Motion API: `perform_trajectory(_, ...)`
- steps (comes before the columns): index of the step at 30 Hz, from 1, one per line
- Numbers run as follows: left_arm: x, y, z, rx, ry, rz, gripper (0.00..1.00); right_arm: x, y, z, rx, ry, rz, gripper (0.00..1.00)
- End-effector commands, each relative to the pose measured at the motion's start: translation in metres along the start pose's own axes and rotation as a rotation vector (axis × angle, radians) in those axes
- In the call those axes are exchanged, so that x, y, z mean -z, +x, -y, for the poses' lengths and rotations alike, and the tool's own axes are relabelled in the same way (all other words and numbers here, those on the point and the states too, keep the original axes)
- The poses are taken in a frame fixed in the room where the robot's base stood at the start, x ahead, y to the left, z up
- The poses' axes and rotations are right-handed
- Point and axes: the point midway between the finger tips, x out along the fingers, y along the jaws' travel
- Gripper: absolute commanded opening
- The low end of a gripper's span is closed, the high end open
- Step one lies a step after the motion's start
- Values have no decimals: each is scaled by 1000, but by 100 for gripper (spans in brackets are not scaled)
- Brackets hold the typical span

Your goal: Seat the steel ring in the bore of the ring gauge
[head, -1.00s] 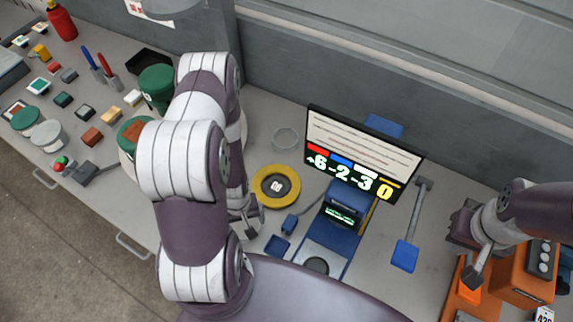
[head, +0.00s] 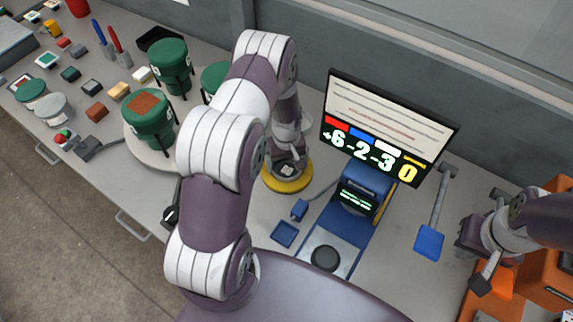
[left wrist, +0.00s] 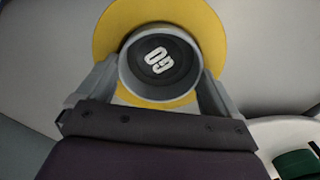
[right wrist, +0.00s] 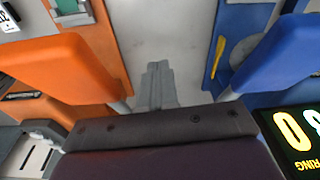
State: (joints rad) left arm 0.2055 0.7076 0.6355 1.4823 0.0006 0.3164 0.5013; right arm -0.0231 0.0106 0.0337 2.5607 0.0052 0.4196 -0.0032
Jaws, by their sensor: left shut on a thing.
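The yellow ring gauge (head: 285,187) lies on the bench left of the blue scale; it also shows in the left wrist view (left wrist: 108,35). My left gripper (head: 287,165) is above it, pointing down. In the left wrist view my left gripper (left wrist: 160,85) is shut on the grey steel ring (left wrist: 128,84), one finger on each side. The ring is over the gauge's middle, and a dark disc with pale digits shows through it. I cannot tell whether the ring touches the gauge. My right gripper (right wrist: 158,88) looks shut and empty at the right, its fingers together.
A blue scale (head: 322,262) and a tilted display screen (head: 385,125) stand right of the gauge. Green-lidded containers (head: 150,115) stand on the left. An orange unit (head: 540,275) is near my right gripper. A blue paddle (head: 430,240) lies between.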

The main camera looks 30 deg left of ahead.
Motion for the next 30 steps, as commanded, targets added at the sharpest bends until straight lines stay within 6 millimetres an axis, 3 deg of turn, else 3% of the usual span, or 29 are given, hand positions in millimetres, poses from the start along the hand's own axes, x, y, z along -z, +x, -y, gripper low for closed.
perform_trajectory(4, 1, -3, 0, -1, 0, -2, 53, 1, -3, 0, 0, 0, -2, 0)
perform_trajectory(5, 0, -3, 0, -1, 0, -2, 100, 1, -3, 0, 0, 0, -2, 0)
perform_trajectory(12, 0, -4, 0, -1, 0, -1, 100, 1, -4, 0, 0, 0, -1, 0)
perform_trajectory(16, 0, -16, 0, -1, 0, -1, 100, 2, -14, 0, 0, 0, -1, 0)
perform_trajectory(20, 0, -44, 0, -1, 0, -1, 100, 5, -36, 0, 0, 0, -1, 0)
perform_trajectory(27, 0, -110, 0, -1, 0, -2, 100, 11, -86, 0, 0, 0, -2, 0)
perform_trajectory(30, 0, -124, 0, 0, 0, 0, 100, 12, -96, 0, 0, 0, -2, 0)
